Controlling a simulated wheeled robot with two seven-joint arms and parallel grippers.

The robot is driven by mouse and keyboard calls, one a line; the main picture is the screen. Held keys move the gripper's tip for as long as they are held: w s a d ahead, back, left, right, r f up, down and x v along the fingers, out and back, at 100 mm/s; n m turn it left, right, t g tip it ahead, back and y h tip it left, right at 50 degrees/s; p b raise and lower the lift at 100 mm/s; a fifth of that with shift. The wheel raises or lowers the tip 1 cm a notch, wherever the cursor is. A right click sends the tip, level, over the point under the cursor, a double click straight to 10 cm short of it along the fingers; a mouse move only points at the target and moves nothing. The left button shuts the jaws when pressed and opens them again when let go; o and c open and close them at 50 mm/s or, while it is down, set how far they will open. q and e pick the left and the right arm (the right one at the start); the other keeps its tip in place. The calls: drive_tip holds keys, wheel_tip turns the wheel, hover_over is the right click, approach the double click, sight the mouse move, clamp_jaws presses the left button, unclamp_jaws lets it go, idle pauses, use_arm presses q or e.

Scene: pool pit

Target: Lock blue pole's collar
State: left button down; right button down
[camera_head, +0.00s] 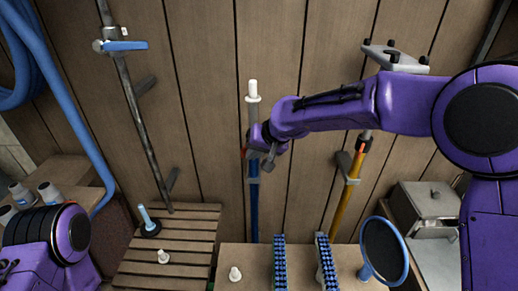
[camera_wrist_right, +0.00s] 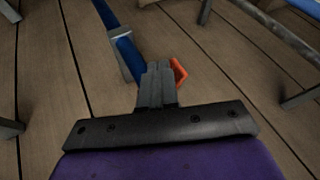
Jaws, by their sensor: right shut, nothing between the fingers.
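The blue pole (camera_head: 254,215) stands upright against the wooden wall, with a grey upper tube and a white tip. A small orange-red part (camera_head: 244,153), seemingly its collar lever, shows just left of my right gripper (camera_head: 268,163). In the right wrist view, the blue pole (camera_wrist_right: 128,55) runs up to the left in a grey bracket. My right gripper (camera_wrist_right: 156,85) is shut and empty close beside the pole, with the orange part (camera_wrist_right: 179,73) sticking out right of its fingers. The collar itself is mostly hidden. My left gripper is out of view.
A yellow pole (camera_head: 346,205) stands to the right, and a grey pole with a blue-handled valve (camera_head: 124,46) to the left. Below are a slatted bench (camera_head: 170,245), blue brushes (camera_head: 280,262), a round blue-rimmed mirror-like disc (camera_head: 384,250) and a metal box (camera_head: 425,203).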

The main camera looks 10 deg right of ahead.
drive_tip(key=shift+w+d+p, duration=0.5)
drive_tip(key=shift+w+d, duration=0.05)
drive_tip(key=shift+d, duration=0.3)
drive_tip(key=s+d+r, duration=0.1)
drive_tip(key=s+r, duration=0.4)
drive_tip(key=r, duration=0.2)
drive_tip(key=shift+s+d+r, duration=0.2)
drive_tip(key=shift+s+r, duration=0.15)
drive_tip(key=shift+r, duration=0.05)
